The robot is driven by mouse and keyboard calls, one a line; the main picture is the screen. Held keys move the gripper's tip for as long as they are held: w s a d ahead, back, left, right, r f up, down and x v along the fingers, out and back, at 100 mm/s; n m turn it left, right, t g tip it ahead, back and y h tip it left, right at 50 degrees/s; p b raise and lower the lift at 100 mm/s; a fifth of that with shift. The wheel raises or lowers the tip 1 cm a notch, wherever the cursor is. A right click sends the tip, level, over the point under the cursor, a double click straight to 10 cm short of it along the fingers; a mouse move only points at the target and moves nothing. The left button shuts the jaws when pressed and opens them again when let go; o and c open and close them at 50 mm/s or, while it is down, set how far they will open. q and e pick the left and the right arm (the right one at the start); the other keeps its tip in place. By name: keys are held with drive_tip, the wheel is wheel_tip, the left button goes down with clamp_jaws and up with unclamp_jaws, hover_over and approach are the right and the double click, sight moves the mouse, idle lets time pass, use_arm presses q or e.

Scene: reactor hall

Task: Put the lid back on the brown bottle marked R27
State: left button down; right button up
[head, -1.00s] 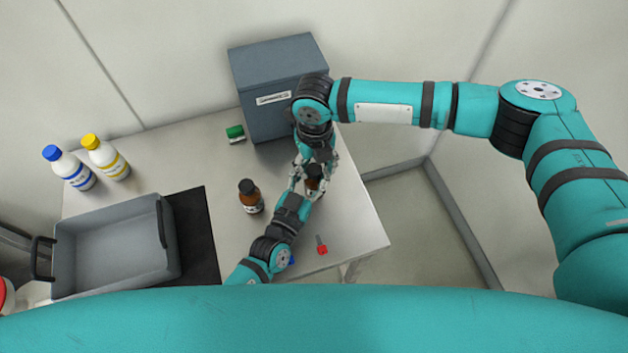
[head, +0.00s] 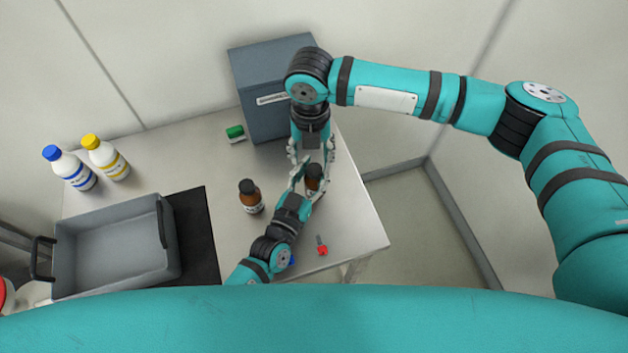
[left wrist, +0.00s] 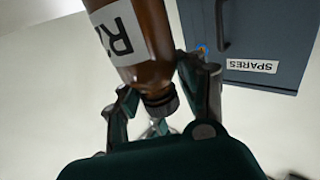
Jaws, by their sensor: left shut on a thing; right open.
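A brown bottle (head: 313,187) stands near the table's right side. In the left wrist view the brown bottle (left wrist: 145,45) fills the upper middle, its white label partly cut off after an R. A dark lid (left wrist: 162,104) sits on its neck; from the head view the lid (head: 314,169) is on top. My left gripper (head: 304,191) is shut on this bottle from the front left. My right gripper (head: 312,162) is open, pointing down, its fingers spread either side of the bottle's top. A second brown bottle (head: 250,198) with a dark lid stands to the left; its label is unreadable.
A grey-blue cabinet (head: 277,75), marked SPARES in the left wrist view, stands behind. A grey tray (head: 165,262) lies at left on a dark mat. White bottles with blue (head: 70,168) and yellow (head: 105,158) caps stand behind it. A green item (head: 235,133) and a red-ended item (head: 321,246) lie about.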

sight(315, 169)
drive_tip(key=m, duration=0.5)
drive_tip(key=shift+s+a+r, duration=0.1)
drive_tip(key=shift+a+r, duration=0.2)
drive_tip(key=shift+r, duration=0.05)
drive_tip(key=m, duration=0.5)
drive_tip(key=shift+r, duration=0.4)
drive_tip(key=m, duration=0.4)
drive_tip(key=shift+d+r+m, duration=0.25)
drive_tip(key=shift+r+m, duration=0.05)
drive_tip(key=shift+m, duration=0.1)
drive_tip(key=m, duration=0.4)
drive_tip(key=shift+d+r+m, duration=0.25)
drive_tip(key=shift+d+m, duration=0.05)
drive_tip(key=shift+d, duration=0.1)
drive_tip(key=shift+w+f, duration=0.2)
drive_tip(key=shift+f, duration=3.85)
clamp_jaws()
drive_tip(key=shift+m, duration=1.6)
